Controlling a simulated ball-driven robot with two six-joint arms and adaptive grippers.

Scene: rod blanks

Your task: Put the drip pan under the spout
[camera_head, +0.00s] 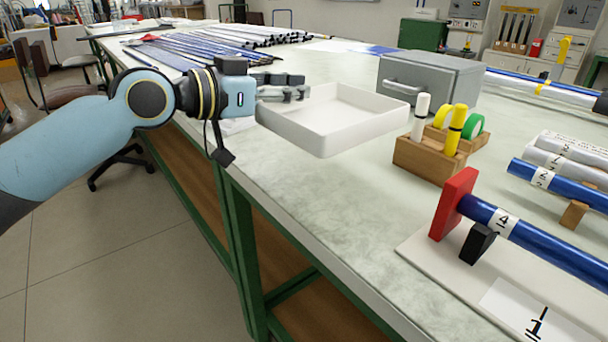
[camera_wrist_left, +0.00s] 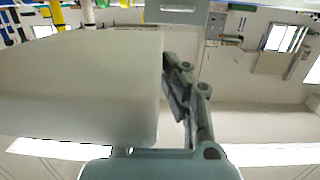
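The drip pan (camera_head: 345,128) is a shallow, white, open tray, empty inside, in the middle of the head view by the table's near edge. My left gripper (camera_head: 292,90) is at its far left wall, one finger on each side of the rim, and looks shut on it. In the left wrist view the pan (camera_wrist_left: 80,90) fills the left half; one finger (camera_wrist_left: 185,95) lies along its edge, and the pan hides the other. Whether the pan rests on the table or is slightly above it, I cannot tell. I see no spout. My right gripper is not in view.
A grey box with a handle (camera_head: 440,82) stands behind the pan. A wooden holder (camera_head: 425,158) with markers and tape stands right of it. A blue rod (camera_head: 545,245) lies on a stand at front right. Several rods (camera_head: 190,52) lie at the back left. The front-middle tabletop is clear.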

